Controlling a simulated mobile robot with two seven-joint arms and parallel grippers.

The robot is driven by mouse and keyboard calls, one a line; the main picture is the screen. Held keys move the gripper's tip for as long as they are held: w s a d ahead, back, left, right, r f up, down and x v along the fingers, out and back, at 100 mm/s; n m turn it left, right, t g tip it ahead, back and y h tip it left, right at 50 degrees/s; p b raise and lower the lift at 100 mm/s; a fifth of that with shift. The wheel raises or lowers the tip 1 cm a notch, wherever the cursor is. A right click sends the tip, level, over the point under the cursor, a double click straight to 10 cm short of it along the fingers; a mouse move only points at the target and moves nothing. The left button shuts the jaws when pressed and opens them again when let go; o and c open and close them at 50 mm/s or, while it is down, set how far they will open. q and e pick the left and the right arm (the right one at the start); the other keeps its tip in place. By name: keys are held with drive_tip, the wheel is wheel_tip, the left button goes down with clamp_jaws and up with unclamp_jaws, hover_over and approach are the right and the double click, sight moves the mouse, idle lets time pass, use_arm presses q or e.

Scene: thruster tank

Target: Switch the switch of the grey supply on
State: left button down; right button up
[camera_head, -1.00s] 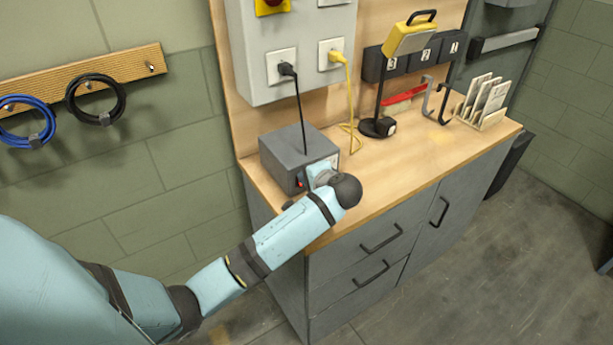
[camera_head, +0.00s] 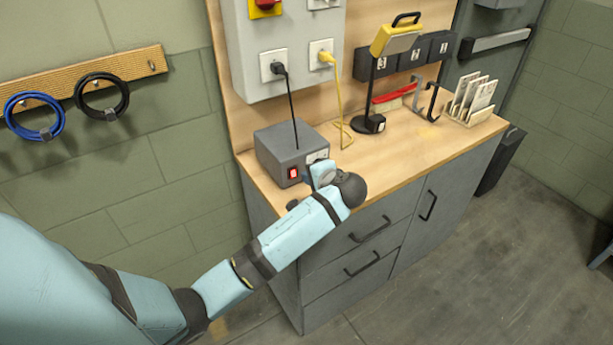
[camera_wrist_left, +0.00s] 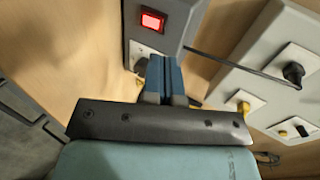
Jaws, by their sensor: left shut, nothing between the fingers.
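The grey supply (camera_head: 280,142) is a box standing on the left end of the wooden worktop, with a black cable rising from it. Its red switch (camera_head: 293,173) is on the front face, left of a socket plate. In the left wrist view the red switch (camera_wrist_left: 152,21) glows bright with a pale centre. My left gripper (camera_wrist_left: 165,62) is shut and empty, its blue fingers close to the front face beside the socket plate, below and to the right of the switch in that view. I cannot tell whether the fingertips touch. The right gripper is out of view.
The wall cabinet (camera_head: 240,45) above has sockets with a black and a yellow plug. A yellow lamp (camera_head: 397,36), a red-handled brush (camera_head: 395,95) and a card rack (camera_head: 472,105) stand farther right. Grey drawers (camera_head: 345,270) lie below the worktop.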

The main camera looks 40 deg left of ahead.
use_arm(q)
drive_tip(key=r+v, duration=0.1)
drive_tip(key=v, duration=0.5)
drive_tip(key=shift+r, duration=0.4)
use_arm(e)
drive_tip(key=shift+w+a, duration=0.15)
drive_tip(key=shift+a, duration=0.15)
